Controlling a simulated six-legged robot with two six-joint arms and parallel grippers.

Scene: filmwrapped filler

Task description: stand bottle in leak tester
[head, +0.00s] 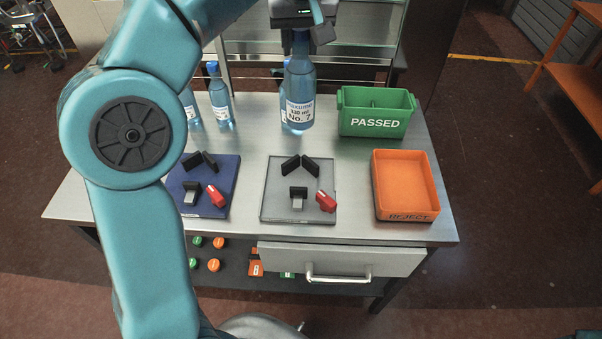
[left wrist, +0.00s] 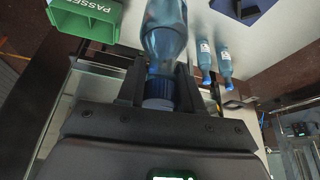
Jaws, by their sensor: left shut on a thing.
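My left gripper (head: 301,40) is shut on the neck of a blue bottle (head: 298,92) labelled No. 7. The bottle hangs upright behind the grey plate; the head view does not clearly show whether its base touches the table. In the left wrist view the bottle (left wrist: 164,35) sits between the two fingers (left wrist: 160,88), with its cap end toward the gripper. Two plates carry black angled blocks, a small clamp and a red knob: a grey one (head: 270,205) and a blue one (head: 228,180). I cannot tell which is the leak tester. My right gripper is not in view.
A green PASSED bin (head: 372,123) stands right of the held bottle, and an orange REJECT tray (head: 405,215) at the front right. Other blue bottles (head: 220,100) stand at the back left. A drawer (head: 340,262) is under the table's front edge.

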